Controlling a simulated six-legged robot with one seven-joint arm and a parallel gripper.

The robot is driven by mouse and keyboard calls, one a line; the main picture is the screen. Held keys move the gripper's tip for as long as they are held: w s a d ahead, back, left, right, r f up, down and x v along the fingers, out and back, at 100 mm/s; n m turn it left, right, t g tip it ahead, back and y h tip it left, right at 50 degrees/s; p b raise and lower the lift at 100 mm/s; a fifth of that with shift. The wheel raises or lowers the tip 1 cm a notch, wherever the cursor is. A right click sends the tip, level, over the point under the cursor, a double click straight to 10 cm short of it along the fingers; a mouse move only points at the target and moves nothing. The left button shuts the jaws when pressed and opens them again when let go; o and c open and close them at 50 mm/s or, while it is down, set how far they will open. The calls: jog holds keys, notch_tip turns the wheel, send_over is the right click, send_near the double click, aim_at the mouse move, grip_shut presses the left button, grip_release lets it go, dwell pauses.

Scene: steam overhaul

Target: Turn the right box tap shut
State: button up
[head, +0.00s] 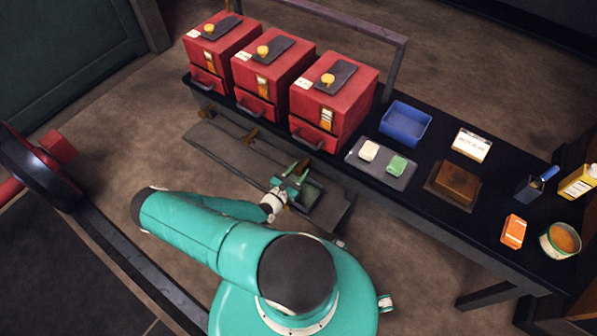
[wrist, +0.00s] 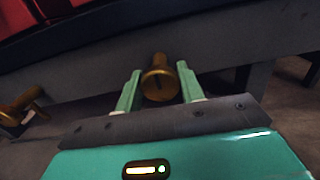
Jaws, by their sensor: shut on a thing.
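Three red boxes stand in a row on the dark bench; the right red box (head: 334,100) is nearest. Below its front, a brass tap (head: 302,165) sticks out. In the wrist view this right box tap (wrist: 158,80) is a round brass piece with a dark slot, upright in the picture. My gripper (wrist: 158,88) has one green finger on each side of it and is shut on it. My gripper also shows in the head view (head: 299,172), low in front of the bench; it partly hides the tap there.
The middle box tap (head: 252,134) also shows at the left in the wrist view (wrist: 18,108). A grey shelf (head: 225,150) runs below the bench front. On the bench are a blue tray (head: 405,123), a grey tray (head: 382,176) with two blocks, and an orange box (head: 513,231).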

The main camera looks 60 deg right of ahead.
jog(key=o, duration=0.9)
jog(key=shift+o, duration=0.2)
jog(key=shift+a, duration=0.1)
jog(key=w+a, duration=0.2)
jog(key=a, duration=1.1)
jog(key=shift+a, duration=0.25)
jog(key=shift+w, duration=0.1)
